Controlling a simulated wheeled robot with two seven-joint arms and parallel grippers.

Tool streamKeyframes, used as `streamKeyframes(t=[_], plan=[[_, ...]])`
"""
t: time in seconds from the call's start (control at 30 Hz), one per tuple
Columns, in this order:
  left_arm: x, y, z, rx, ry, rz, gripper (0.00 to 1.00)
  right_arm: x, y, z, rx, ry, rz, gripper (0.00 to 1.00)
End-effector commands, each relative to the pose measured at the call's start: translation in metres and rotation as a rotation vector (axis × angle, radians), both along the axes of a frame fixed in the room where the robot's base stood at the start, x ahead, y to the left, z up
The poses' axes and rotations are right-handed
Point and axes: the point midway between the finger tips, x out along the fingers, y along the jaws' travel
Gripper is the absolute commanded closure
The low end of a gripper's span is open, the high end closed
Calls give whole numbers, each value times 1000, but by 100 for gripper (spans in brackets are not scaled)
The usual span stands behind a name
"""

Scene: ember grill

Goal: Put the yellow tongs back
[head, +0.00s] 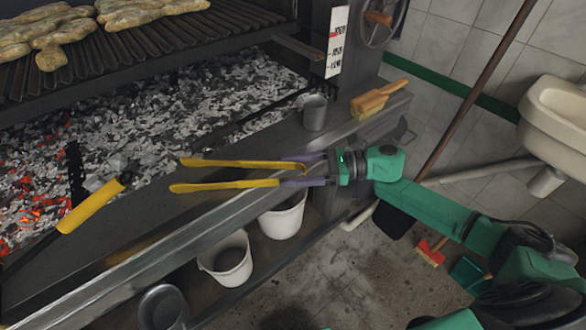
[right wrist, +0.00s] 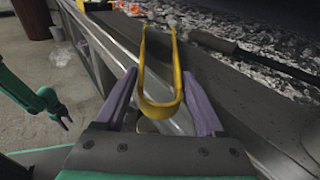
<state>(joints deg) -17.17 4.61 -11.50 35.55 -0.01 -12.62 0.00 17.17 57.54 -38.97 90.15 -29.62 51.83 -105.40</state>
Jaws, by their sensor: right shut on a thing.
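The yellow tongs (head: 228,185) are held above the grill's front metal ledge, their two arms pointing left in the head view. My right gripper (head: 302,170) has its purple fingers on either side of the tongs' bent end and is shut on it. In the right wrist view the U-shaped bend of the tongs (right wrist: 160,108) sits between the fingers (right wrist: 160,105), with the arms reaching away along the ledge. What looks like my left gripper (right wrist: 64,120) shows small at the left of the right wrist view; its fingers are too small to read.
A yellow-handled tool (head: 92,204) lies across the ledge at left. A metal cup (head: 314,112) and a wooden brush (head: 377,100) stand on the ledge at right. Glowing coals (head: 40,195) lie behind. White buckets (head: 228,262) stand below. The ledge under the tongs is largely clear.

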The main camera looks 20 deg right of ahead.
Motion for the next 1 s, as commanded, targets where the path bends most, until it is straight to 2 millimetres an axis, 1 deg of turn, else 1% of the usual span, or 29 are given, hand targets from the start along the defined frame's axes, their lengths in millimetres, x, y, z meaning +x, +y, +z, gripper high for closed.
streamKeyframes(t=[0.03, 0.07, 0.1, 0.13, 0.5, 0.63, 0.77, 0.87, 1.0], plan=[[0, 0, 0, 0, 1, 0, 50, 0, 0, 0, 1, 0, 0, 46], [0, 0, 0, 0, 1, 0, 50, 0, 0, 0, 1, 0, 0, 25], [-1, 0, 0, 0, 1, 0, 50, 0, 0, 0, 1, 0, 0, 10], [-1, 0, 0, 0, 1, 0, 50, 0, 0, 0, 1, 0, 0, 0], [-1, 0, -1, 0, 2, 0, 50, 0, -1, 0, -1, 0, -1, 0], [-1, 0, -4, 0, 2, 1, 50, -3, -10, -1, -2, 1, -1, 0], [-1, 0, -12, 0, 2, 1, 50, -10, -34, 0, -5, 2, -2, 0], [-1, 0, -19, 0, 2, 1, 50, -18, -59, 3, -5, 3, -1, 0], [-1, 0, -23, -1, 2, 1, 50, -30, -97, 9, -6, 6, -2, 0]])
